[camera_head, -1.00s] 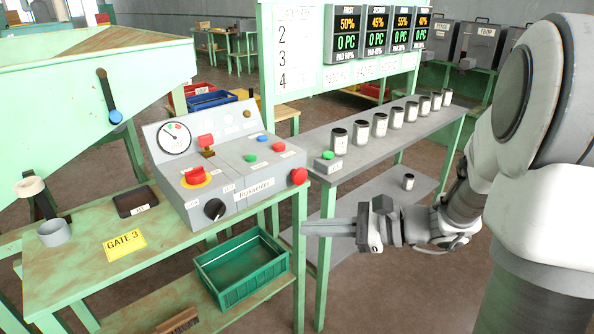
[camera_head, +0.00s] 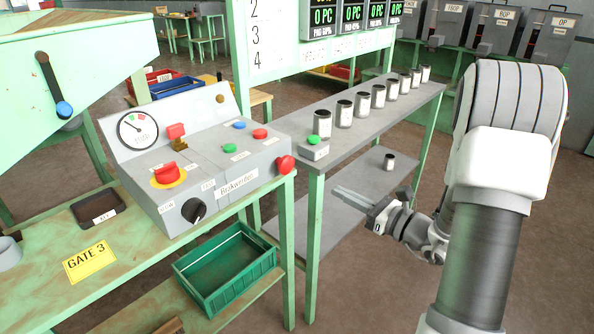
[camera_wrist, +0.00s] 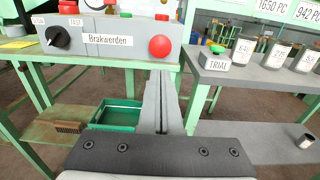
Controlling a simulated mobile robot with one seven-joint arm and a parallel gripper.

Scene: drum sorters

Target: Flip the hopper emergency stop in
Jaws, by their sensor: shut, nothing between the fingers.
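The grey control box (camera_head: 215,165) stands on the green bench at left. A red emergency-stop-like knob sits on a yellow disc (camera_head: 168,175) on its top. A round red button (camera_head: 285,165) sticks out at its right end, and it also shows in the wrist view (camera_wrist: 160,46). A red-capped lever (camera_head: 177,138) stands near the gauge. I cannot read which control is the hopper's. My gripper (camera_head: 338,191) is shut and empty, to the right of and slightly below the round button, apart from it. In the wrist view the shut fingers (camera_wrist: 164,76) point towards the box.
A grey shelf table (camera_head: 375,110) with several cans and a green button box (camera_head: 314,149) stands right of the control box. A green crate (camera_head: 225,268) sits below the bench. A blue-handled lever (camera_head: 54,85) is on the hopper at left. Floor between bench and arm is clear.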

